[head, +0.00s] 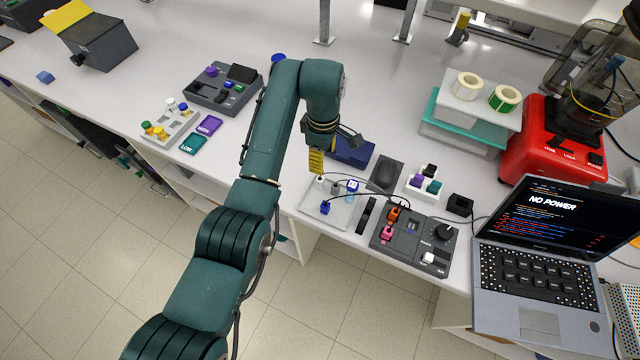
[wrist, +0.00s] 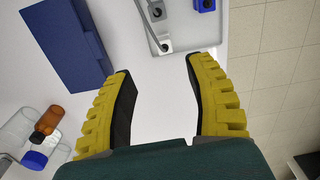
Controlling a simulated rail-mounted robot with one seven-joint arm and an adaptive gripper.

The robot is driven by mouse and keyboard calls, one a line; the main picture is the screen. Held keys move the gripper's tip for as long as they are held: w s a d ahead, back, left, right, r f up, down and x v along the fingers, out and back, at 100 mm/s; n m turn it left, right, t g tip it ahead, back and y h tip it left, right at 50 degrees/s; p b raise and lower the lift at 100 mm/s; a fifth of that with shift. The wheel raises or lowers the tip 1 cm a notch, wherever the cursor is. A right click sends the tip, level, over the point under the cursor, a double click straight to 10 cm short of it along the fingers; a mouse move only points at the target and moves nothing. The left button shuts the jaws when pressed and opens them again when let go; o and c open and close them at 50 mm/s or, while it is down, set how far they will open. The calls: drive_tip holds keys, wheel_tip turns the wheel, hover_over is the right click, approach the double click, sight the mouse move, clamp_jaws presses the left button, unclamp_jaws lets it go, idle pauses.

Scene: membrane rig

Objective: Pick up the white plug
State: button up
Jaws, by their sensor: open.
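In the head view, a small white plug (head: 320,180) with a dark cable sits at the back left of a shallow pale tray (head: 341,219). My gripper (head: 320,158) is above it, with a yellow finger pointing down close over the plug. In the wrist view, my gripper (wrist: 160,66) is open and empty. A pale plug (wrist: 165,46) shows just ahead of the gap between the fingertips, in the corner of the tray. A blue plug (head: 325,208) lies in the same tray and also shows in the wrist view (wrist: 203,5).
A dark blue box (head: 352,152) stands behind the tray. Right of the tray is a dark panel (head: 410,243) with orange, pink and white pieces. A laptop (head: 545,260) stands farther right. Bottles (wrist: 48,122) lie lower left in the wrist view.

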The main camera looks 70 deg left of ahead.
sight(321, 178)
wheel_tip(321, 178, down, 6)
drive_tip(key=shift+r, duration=0.2)
drive_tip(key=f, duration=0.2)
drive_tip(key=f+b, duration=0.1)
drive_tip(key=f, duration=0.2)
drive_tip(key=shift+s+d, duration=0.2)
drive_tip(key=shift+c, duration=0.4)
clamp_jaws()
